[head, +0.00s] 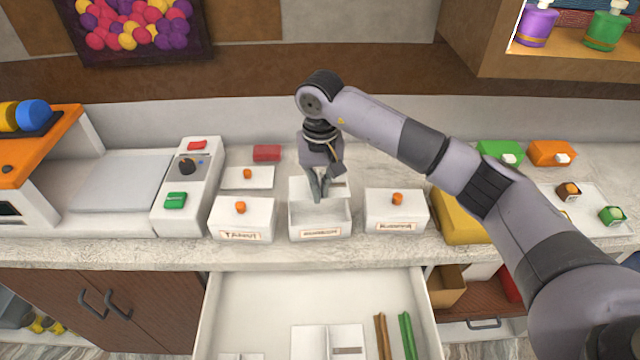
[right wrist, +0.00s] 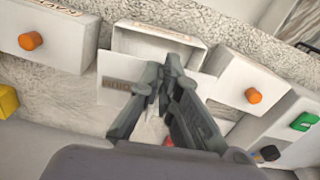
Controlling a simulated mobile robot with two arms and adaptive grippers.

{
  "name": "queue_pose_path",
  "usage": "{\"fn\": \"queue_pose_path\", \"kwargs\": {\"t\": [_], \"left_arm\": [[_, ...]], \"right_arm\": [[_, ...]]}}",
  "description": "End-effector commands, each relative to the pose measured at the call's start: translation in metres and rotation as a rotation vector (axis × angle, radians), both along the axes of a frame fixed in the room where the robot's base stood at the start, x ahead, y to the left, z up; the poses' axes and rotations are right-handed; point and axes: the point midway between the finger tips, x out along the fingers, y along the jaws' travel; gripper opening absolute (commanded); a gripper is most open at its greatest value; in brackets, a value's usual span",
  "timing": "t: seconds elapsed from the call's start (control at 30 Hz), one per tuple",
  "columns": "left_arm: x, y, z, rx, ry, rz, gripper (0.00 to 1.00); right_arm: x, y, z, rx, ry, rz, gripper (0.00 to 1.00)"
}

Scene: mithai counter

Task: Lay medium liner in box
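The open white box (head: 320,222) is in the middle of a row on the counter, label facing me. It also shows in the right wrist view (right wrist: 158,45). My right gripper (head: 318,195) is above its back part, pointing down. Its fingers (right wrist: 165,72) are closed together on a white liner (head: 338,190) with a grey-brown label strip. In the right wrist view the liner (right wrist: 118,72) spreads to either side of the fingers, at the box's far edge. I cannot tell whether it touches the box. My left gripper is out of view.
Lidded boxes with orange knobs stand left (head: 240,222) and right (head: 396,212) of the open box. A loose lid (head: 235,183) and a red block (head: 267,153) lie behind. The open drawer (head: 255,310) below holds white sheets and brown and green strips. A scale (head: 125,185) stands left.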

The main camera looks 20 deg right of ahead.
Motion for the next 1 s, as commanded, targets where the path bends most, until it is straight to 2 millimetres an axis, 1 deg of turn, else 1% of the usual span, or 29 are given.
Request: {"fn": "queue_pose_path", "kwargs": {"t": [0.03,0.1,0.2,0.23,0.3,0.37,0.5,0.6,0.73,1.0], "left_arm": [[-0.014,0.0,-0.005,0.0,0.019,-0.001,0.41],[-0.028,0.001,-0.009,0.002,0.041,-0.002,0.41],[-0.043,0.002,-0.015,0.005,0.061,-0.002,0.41],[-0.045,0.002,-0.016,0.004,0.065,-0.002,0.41],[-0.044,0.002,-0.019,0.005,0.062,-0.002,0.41],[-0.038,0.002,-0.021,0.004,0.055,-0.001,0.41],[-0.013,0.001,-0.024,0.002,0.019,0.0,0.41],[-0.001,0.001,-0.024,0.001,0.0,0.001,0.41],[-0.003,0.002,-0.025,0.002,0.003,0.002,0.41],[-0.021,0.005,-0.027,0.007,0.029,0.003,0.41]], "right_arm": [[0.0,0.0,-0.008,0.001,0.002,0.0,0.0],[0.0,0.001,-0.017,0.001,0.002,0.0,0.0],[0.0,0.001,-0.029,0.001,0.002,0.0,0.0],[0.0,0.001,-0.033,0.001,0.002,0.0,0.0],[0.0,0.0,-0.041,0.0,0.002,0.0,0.0],[0.0,0.0,-0.047,0.0,0.002,0.0,0.0],[0.0,0.0,-0.058,0.001,0.001,0.0,0.0],[0.0,0.0,-0.064,0.001,0.0,0.0,0.0],[0.0,0.0,-0.067,0.001,-0.001,0.0,0.0],[0.0,0.0,-0.067,0.001,-0.001,0.0,0.0]]}}
